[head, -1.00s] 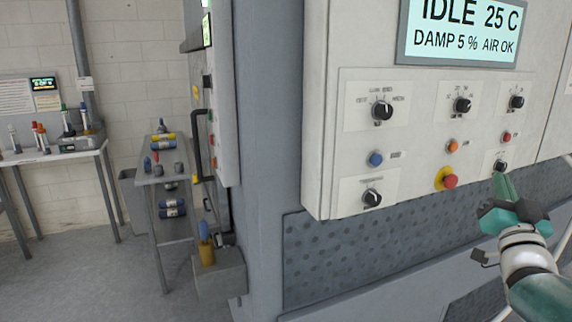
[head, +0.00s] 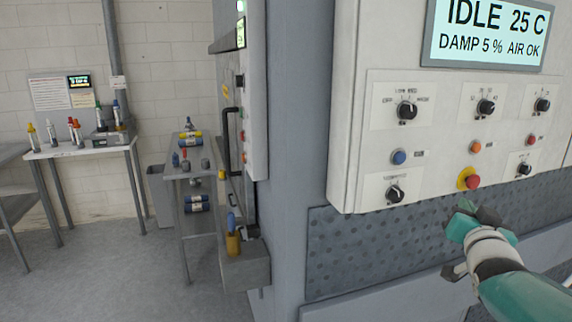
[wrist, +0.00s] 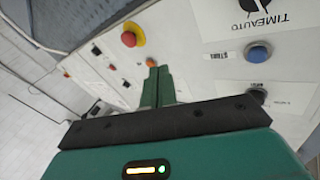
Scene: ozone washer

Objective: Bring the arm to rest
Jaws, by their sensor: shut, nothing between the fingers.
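My gripper (head: 466,208) is at the lower right of the head view, in front of the washer's grey dimpled lower panel and just below the red stop button (head: 473,182) with its yellow collar. In the wrist view my gripper's green fingers (wrist: 158,85) are together with nothing between them. They point toward the white control panel (wrist: 190,35). The red button (wrist: 129,39) lies left of the fingers there and a blue button (wrist: 258,53) lies to the right. I cannot tell the exact gap to the panel, but no contact shows.
The control panel carries black knobs (head: 406,110) and a display (head: 488,30) reading IDLE 25 C, DAMP 5 %, AIR OK. A shelf cart (head: 188,172) with cylinders stands beyond the washer's corner. A bench (head: 80,150) with several bottles is at the far left. The floor (head: 110,270) between is clear.

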